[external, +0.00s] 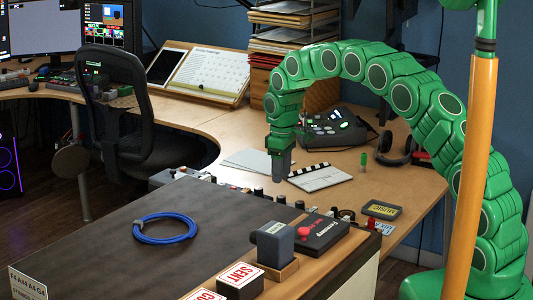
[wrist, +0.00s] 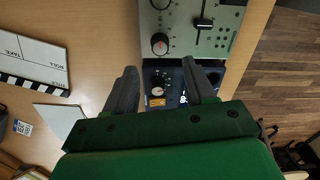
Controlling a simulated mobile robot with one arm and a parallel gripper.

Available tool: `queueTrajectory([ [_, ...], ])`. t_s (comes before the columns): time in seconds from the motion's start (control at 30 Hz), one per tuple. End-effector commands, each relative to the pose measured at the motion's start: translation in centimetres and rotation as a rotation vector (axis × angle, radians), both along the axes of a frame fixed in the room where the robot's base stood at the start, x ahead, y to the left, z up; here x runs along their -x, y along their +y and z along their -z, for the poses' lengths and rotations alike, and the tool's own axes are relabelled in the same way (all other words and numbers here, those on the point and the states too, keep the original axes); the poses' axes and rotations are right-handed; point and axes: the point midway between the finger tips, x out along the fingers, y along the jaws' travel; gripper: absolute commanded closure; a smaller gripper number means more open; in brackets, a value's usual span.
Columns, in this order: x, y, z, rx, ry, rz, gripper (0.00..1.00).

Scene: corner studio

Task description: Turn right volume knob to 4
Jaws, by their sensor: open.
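My gripper (external: 279,172) hangs from the green arm, pointing down over the far edge of the dark tabletop, near a row of devices with knobs. In the wrist view my gripper (wrist: 159,67) has its two dark fingers wide apart. Between them, below, is a knob (wrist: 158,90) with a pale cap on a dark blue device (wrist: 150,76). A black knob (wrist: 160,43) with a red mark sits on a grey-green panel (wrist: 180,42) just beyond the fingertips. I cannot read any scale, nor tell which is the right volume knob.
A clapperboard (wrist: 33,58) lies on the wooden desk (wrist: 100,45) at left.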

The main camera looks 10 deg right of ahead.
Motion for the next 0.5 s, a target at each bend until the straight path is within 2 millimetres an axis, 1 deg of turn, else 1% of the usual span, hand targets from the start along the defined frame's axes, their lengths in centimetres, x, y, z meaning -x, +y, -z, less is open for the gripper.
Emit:
queueTrajectory([
  [0.17,0.1,0.0,1.1,0.001,0.002,0.000,0.46],
  [0.27,0.1,0.0,2.3,0.001,0.002,0.000,0.46],
  [0.5,0.3,0.0,5.7,0.004,0.007,0.000,0.46],
])
